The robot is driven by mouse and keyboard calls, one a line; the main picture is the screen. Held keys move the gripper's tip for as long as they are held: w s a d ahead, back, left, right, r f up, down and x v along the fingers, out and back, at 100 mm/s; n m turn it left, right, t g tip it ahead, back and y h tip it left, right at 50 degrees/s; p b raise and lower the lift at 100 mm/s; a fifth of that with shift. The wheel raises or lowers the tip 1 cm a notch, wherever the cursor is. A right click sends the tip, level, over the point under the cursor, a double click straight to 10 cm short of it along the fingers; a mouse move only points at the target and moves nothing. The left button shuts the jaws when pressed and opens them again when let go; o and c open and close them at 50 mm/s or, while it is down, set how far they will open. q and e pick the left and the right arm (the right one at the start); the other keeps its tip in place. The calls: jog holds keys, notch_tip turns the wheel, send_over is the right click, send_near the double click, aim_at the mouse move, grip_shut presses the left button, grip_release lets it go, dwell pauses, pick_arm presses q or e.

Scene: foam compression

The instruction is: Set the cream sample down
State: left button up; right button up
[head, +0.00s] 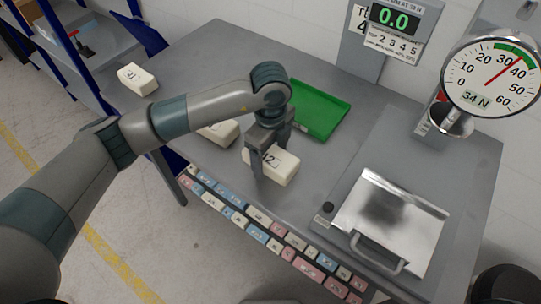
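A cream sample (285,172), a block with a partly covered label that seems to end in 2, is between the fingers of my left gripper (269,160). The fingers straddle it and appear shut on it. It is level, at or just above the grey table (330,160); I cannot tell whether it touches. A second cream block (222,133) lies behind my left arm, partly hidden. A third cream block (137,79) lies at the far left of the table. My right gripper is not in view.
A green tray (319,109) lies behind my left gripper. To the right is a metal plate (390,225) with a handle. A dial gauge (491,77) marked 34 N and a display (394,19) reading 0.0 stand behind. Coloured labels line the front edge.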

aim_at(271, 155)
pick_arm(q)
jog(key=shift+r, duration=0.1)
jog(key=shift+r, duration=0.4)
notch_tip(271, 155, up, 10)
jog(key=b, duration=0.2)
jog(key=shift+r+b, duration=0.15)
jog(key=shift+b, duration=0.2)
jog(key=shift+r, duration=0.5)
